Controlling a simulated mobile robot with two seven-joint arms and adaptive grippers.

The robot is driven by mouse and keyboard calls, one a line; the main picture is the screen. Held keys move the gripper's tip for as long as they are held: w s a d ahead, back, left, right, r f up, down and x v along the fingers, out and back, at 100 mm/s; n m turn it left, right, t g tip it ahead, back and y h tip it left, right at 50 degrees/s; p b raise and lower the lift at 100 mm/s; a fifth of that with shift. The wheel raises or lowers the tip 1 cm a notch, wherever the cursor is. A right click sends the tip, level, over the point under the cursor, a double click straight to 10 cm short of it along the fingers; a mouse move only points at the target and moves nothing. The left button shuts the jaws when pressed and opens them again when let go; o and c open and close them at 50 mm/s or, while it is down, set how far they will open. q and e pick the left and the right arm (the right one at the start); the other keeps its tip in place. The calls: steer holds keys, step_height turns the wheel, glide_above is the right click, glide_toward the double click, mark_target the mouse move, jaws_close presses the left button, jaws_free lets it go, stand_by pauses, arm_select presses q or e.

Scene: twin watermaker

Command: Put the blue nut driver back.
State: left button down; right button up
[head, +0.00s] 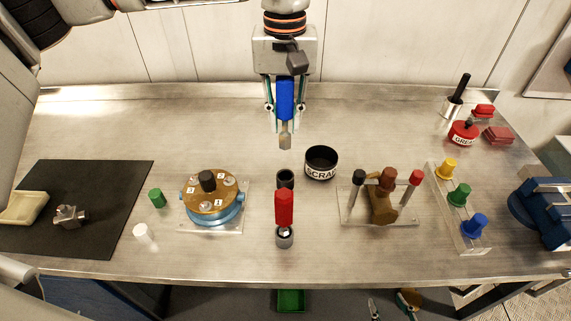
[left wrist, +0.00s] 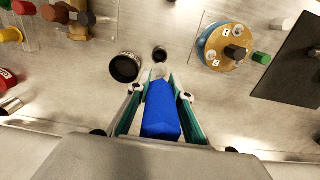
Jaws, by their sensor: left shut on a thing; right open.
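The blue nut driver (head: 286,98) is held in my left gripper (head: 285,108), above the back middle of the bench. Its grey socket end (head: 285,136) points down and toward the front. In the left wrist view the blue handle (left wrist: 161,112) lies between the two fingers of my left gripper (left wrist: 160,98). A red-handled driver (head: 284,207) stands upright in a similar metal holder (head: 284,238) closer to the front.
A black SCRAP cup (head: 321,163) stands just right of the empty holder. A blue round fixture (head: 212,205) is on the left; a rack with dark, brown and red-capped parts (head: 379,217) is on the right. Bare bench lies between the SCRAP cup and the GREASE tin (head: 463,133).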

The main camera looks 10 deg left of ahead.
arm_select(q)
step_height(320, 180, down, 13)
steer(key=shift+w+r+p, duration=0.1)
steer(key=shift+p, duration=0.25)
steer(key=c, duration=2.2)
jaws_free()
steer(key=shift+f, duration=0.2)
steer(key=o, duration=0.4)
steer(key=shift+r, duration=0.1)
step_height(320, 180, up, 12)
steer(key=shift+r+b, duration=0.1)
steer(key=shift+b, duration=0.4)
